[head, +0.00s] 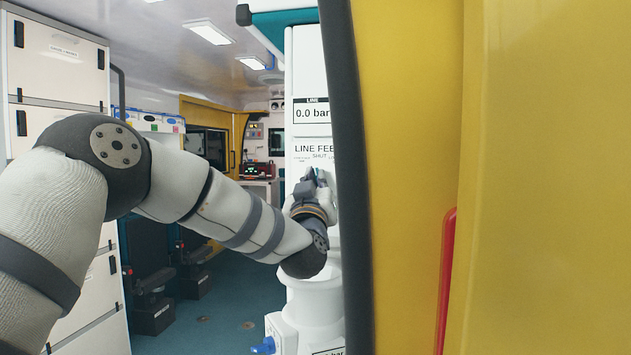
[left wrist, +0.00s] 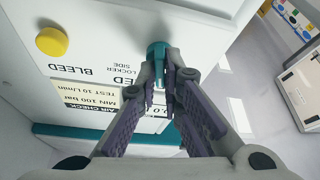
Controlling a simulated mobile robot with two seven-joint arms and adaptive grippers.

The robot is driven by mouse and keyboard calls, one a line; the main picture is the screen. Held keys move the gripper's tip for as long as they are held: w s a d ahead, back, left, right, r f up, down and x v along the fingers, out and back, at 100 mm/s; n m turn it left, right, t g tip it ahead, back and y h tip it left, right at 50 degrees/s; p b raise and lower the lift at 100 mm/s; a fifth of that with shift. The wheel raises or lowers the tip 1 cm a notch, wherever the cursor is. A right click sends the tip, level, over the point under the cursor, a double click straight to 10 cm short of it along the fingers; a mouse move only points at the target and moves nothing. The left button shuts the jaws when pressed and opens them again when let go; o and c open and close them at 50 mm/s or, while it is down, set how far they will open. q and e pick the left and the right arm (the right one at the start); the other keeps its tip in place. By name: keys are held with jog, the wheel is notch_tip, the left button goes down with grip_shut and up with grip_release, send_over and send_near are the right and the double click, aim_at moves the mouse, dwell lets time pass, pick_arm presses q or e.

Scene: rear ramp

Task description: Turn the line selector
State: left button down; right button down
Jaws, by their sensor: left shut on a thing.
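The white panel (head: 308,70) carries a gauge reading "0.0 bar" under "LINE", and a partly hidden label beginning "LINE FEE" with "SHUT" below it. My left gripper (head: 311,182) is at the panel just below "SHUT", its arm reaching in from the left. In the left wrist view the line selector is a small teal knob (left wrist: 157,49) on the white panel face. The fingers of my left gripper (left wrist: 160,72) are shut on it from both sides. The fingers partly hide the knob, and I cannot read which way it points. My right gripper is not in view.
A yellow button (left wrist: 51,41) marked "BLEED" is beside the knob. A yellow door panel (head: 410,180) with a dark edge and a red handle (head: 446,280) fills the right side. White cabinets (head: 58,65) stand at left, with open teal floor (head: 215,320) between.

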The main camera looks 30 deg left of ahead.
pick_arm(q)
jog(key=n+g+y, duration=0.1)
jog(key=n, duration=0.1)
jog(key=n+g+y, duration=0.1)
jog(key=n, duration=0.2)
jog(key=n+y, duration=0.1)
jog(key=n, duration=0.2)
jog(key=shift+r+g, duration=0.2)
jog(key=shift+g, duration=0.2)
jog(key=shift+n, duration=0.5)
jog(key=c, duration=1.7)
grip_release()
jog(key=shift+d, duration=0.1)
jog(key=shift+w, duration=0.1)
notch_tip(320, 180, up, 9)
jog(key=shift+r, duration=0.5)
